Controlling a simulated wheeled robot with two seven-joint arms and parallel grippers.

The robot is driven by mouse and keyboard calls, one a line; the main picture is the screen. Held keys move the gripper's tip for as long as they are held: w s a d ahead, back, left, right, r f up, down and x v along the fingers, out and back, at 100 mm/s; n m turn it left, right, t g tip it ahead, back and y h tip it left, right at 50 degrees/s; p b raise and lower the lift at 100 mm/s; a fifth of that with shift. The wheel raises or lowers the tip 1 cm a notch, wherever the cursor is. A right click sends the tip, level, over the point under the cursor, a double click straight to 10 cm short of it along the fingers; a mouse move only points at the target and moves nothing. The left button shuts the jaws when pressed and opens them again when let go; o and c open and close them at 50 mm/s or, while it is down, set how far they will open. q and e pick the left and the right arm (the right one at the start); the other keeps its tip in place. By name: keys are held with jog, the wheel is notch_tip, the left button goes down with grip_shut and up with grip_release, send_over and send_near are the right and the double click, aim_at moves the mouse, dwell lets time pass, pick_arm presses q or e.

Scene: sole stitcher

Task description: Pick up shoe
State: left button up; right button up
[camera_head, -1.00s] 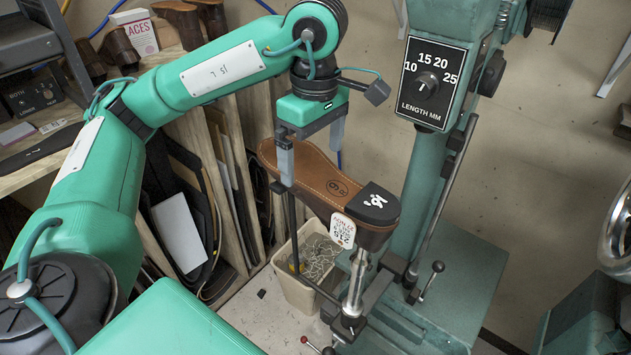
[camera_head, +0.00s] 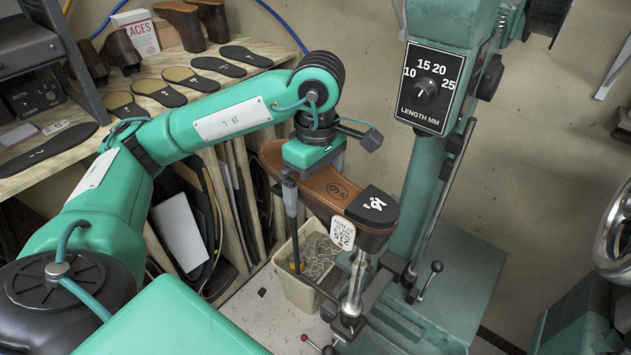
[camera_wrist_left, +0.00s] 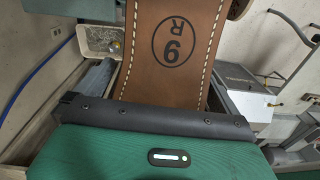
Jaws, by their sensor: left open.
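A brown leather shoe (camera_head: 325,190) sits sole up on the post of the green stitching machine (camera_head: 432,220). Contact between fingers and shoe cannot be made out. My right gripper is not in view.
A beige bin (camera_head: 308,280) with tangled thread stands on the floor below the shoe. A wooden shelf (camera_head: 215,95) at the left holds several soles, shoes and boxes. Levers (camera_head: 430,280) stick out beside the machine's post.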

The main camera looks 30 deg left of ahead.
pick_arm(q)
jog(key=shift+f, duration=0.7)
jog(key=c, duration=1.1)
jog(key=shift+r, duration=0.15)
